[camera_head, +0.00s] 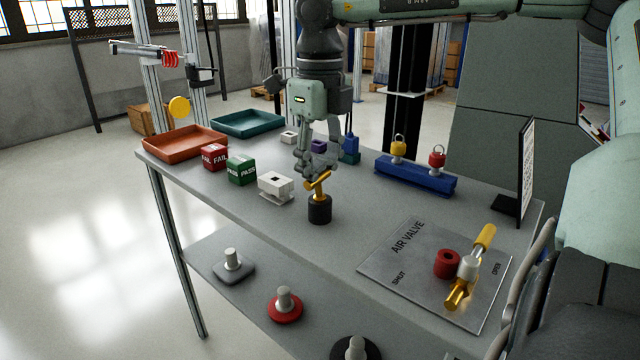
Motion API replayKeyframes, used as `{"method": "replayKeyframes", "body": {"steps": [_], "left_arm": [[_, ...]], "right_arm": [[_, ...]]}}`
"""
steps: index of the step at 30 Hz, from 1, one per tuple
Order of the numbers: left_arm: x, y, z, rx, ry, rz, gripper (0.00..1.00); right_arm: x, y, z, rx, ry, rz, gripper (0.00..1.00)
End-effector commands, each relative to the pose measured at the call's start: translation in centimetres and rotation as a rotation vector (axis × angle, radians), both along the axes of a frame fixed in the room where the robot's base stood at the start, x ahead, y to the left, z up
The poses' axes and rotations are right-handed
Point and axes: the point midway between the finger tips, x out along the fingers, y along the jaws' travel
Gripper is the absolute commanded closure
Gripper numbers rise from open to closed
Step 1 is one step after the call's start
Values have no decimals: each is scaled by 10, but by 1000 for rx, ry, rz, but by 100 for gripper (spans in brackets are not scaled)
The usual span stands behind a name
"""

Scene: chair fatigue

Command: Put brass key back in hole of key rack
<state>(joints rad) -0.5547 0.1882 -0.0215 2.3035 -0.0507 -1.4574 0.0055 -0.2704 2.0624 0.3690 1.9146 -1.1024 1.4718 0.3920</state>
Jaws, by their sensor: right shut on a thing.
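The brass key (318,186) is T-shaped, with a crossbar on top and a short shaft pointing down. My right gripper (316,172) is shut on the key's top. The key's lower end meets the top of a black cylinder (320,211) on the table; I cannot tell whether it sits inside it or just above. No part is clearly marked as the key rack, and no hole is visible on the cylinder's top.
A blue bar (415,178) carrying yellow and red padlock-like pieces stands to the right. An air valve plate (400,262) lies in front of it. Red and green boxes (242,170), an orange tray (183,142) and a teal tray (248,124) are at the left.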

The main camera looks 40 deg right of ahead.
Motion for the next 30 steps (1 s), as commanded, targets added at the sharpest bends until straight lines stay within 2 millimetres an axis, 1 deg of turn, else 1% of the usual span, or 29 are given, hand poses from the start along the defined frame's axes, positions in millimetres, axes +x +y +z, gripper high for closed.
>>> {"method": "replayKeyframes", "body": {"steps": [30], "left_arm": [[0,0,24,0,-1,0,45]], "right_arm": [[0,-1,38,-2,-1,0,100]]}}
